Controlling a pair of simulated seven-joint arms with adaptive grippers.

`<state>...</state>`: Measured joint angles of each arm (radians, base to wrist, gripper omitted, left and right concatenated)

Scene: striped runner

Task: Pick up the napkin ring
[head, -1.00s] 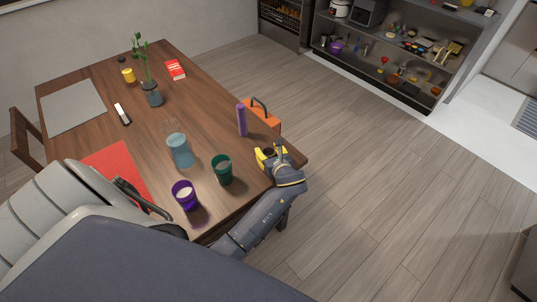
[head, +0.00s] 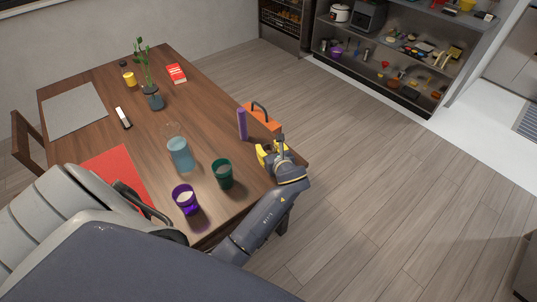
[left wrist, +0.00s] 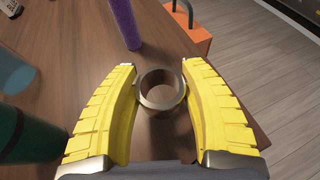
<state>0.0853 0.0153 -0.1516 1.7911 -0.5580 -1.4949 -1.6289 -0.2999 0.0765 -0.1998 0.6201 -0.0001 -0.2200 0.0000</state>
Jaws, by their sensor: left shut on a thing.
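The napkin ring (left wrist: 160,106) is a metallic grey-brown band, seen from above in the left wrist view with its round hole facing the camera. My left gripper (left wrist: 158,76) has its curved yellow fingers on either side of the ring and is shut on it. In the head view my left gripper (head: 269,151) is at the table's right edge, beside the orange box; the ring is hard to make out there. I cannot tell whether the ring touches the table. My right gripper is not in view.
Close by stand a purple cylinder (head: 242,124), an orange box with a handle (head: 262,119), a green cup (head: 223,174), a glass jug (head: 180,155) and a purple cup (head: 185,199). The wooden table (head: 195,110) has bare room in its middle.

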